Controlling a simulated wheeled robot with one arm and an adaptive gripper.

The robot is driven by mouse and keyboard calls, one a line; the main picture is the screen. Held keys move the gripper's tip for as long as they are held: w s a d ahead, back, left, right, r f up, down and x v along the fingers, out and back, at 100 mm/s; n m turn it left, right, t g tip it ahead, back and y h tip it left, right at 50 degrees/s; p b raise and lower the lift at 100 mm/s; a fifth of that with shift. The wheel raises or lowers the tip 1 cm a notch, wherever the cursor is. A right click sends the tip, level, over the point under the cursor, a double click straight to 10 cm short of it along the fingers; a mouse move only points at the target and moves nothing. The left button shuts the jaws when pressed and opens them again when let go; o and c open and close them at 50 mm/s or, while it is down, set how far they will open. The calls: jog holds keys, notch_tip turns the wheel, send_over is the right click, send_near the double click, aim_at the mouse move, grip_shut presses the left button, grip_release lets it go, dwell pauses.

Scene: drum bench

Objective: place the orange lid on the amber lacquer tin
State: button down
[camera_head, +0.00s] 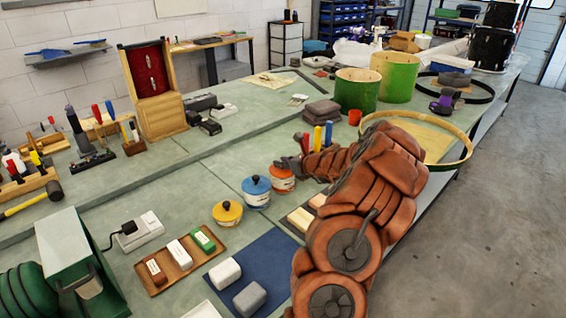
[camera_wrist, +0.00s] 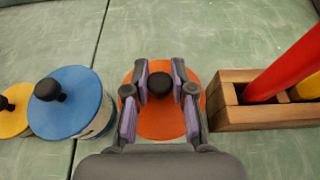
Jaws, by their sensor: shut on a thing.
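The orange lid (camera_wrist: 160,126) is a round disc with a black knob (camera_wrist: 160,85) in the wrist view. My gripper (camera_wrist: 161,82) is shut on the knob, with a purple-padded finger on each side. In the head view my gripper (camera_head: 284,163) is over the orange lid (camera_head: 281,172). The amber lacquer tin (camera_head: 283,185), with a pale label, shows directly beneath the lid. The lid looks level and at the tin's rim. I cannot tell whether it is fully seated, and the wrist view hides the tin under it.
A blue-lidded tin (camera_head: 256,192) and a yellow-lidded tin (camera_head: 227,213) stand to the left. A wooden block with coloured handles (camera_wrist: 262,112) is close on the right in the wrist view. A tray of blocks (camera_head: 181,262) and a blue mat (camera_head: 262,262) lie nearer.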

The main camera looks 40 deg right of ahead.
jog(key=shift+f, duration=0.15)
jog(key=c, duration=1)
grip_release()
jog(key=shift+s+r, duration=0.15)
jog(key=shift+r, duration=0.1)
jog(key=b+v, duration=0.2)
jog(key=v, duration=0.9)
jog(key=shift+s+a+r, duration=0.1)
jog(key=shift+s+r, duration=0.1)
jog(key=shift+s, duration=0.1)
